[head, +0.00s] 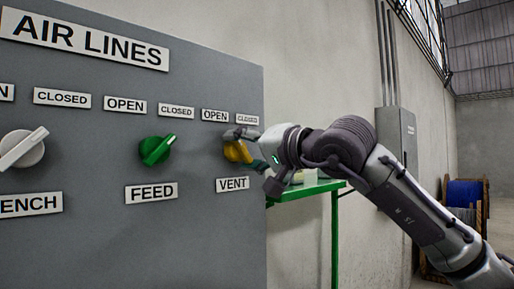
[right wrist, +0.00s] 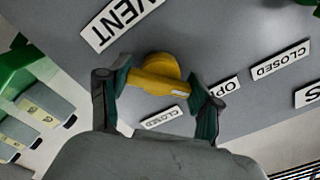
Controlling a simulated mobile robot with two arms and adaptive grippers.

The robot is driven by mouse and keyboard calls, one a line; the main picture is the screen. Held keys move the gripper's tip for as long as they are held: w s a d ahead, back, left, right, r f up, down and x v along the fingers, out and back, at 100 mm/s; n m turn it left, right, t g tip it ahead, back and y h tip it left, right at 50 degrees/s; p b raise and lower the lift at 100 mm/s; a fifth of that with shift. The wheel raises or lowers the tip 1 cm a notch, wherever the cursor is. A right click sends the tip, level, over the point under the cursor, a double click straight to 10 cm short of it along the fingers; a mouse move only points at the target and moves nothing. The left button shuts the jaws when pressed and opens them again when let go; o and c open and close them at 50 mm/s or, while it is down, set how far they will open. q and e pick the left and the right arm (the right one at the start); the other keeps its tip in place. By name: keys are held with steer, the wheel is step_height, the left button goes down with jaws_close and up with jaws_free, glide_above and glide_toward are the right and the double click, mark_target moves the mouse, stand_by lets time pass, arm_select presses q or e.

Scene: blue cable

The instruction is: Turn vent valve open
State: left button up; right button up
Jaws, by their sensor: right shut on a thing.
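The yellow vent valve (head: 236,151) sits on the grey panel, above the VENT label (head: 232,185) and below the OPEN (head: 214,115) and CLOSED (head: 247,119) labels. My right gripper (head: 246,148) is shut on its handle and hides part of it. In the right wrist view the valve handle (right wrist: 158,83) lies between the two fingers of the gripper (right wrist: 160,90). Its white-marked end points towards the side of the OPEN label (right wrist: 225,88); the exact angle is hard to tell. My left gripper is not in view.
The green feed valve (head: 157,150) and the white valve (head: 22,148) sit to the left on the same panel (head: 90,235). A green table (head: 310,187) stands just right of the panel, behind my arm. A grey wall box (head: 397,150) and blue cable spool (head: 462,194) are farther back.

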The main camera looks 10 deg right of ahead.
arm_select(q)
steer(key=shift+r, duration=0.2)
arm_select(e)
steer(key=shift+d+r+n, duration=0.2)
steer(key=shift+r+n, duration=0.25)
steer(key=shift+n, duration=0.15)
steer(key=o, duration=0.8)
steer(key=shift+c, duration=0.2)
steer(key=o, duration=0.4)
steer(key=shift+f, duration=0.25)
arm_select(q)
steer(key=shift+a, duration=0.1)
arm_select(e)
steer(key=shift+a, duration=0.1)
steer(key=shift+s, duration=0.15)
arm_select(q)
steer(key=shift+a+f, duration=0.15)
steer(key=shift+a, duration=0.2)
arm_select(e)
steer(key=v, duration=1.2)
